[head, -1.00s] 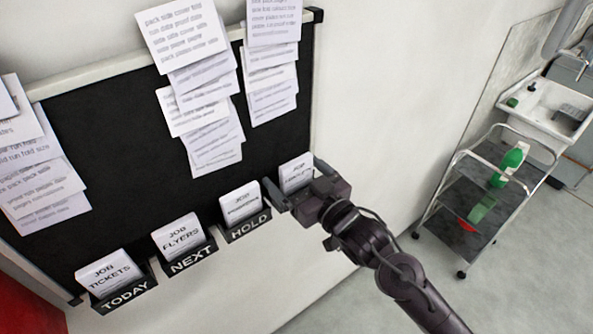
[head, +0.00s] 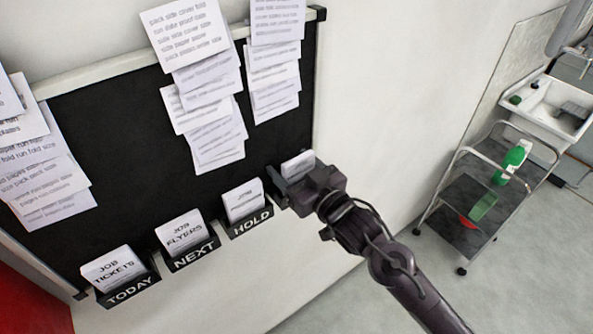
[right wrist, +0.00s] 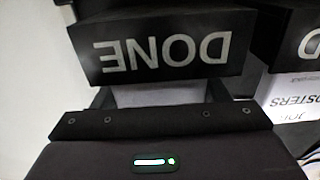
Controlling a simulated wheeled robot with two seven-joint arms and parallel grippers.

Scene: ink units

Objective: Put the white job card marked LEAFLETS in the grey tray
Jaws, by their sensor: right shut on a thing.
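A white job card (head: 297,166) stands in the rightmost pocket on the black board; its lettering is mostly covered by my gripper, so I cannot read LEAFLETS on it. My right gripper (head: 293,176) is at this pocket and shut on the card. In the right wrist view the pocket (right wrist: 165,47) reads DONE upside down, and a pale strip of card (right wrist: 160,96) shows between the fingers. I cannot make out a grey tray for certain. My left gripper is not in view.
Pockets TODAY (head: 130,290), NEXT (head: 195,258) and HOLD (head: 251,223) hold other white job cards; the HOLD card (right wrist: 291,100) sits close by in the wrist view. Paper sheets hang above. A trolley (head: 470,205) with dark shelves, a green bottle (head: 513,158) and a sink stand at right.

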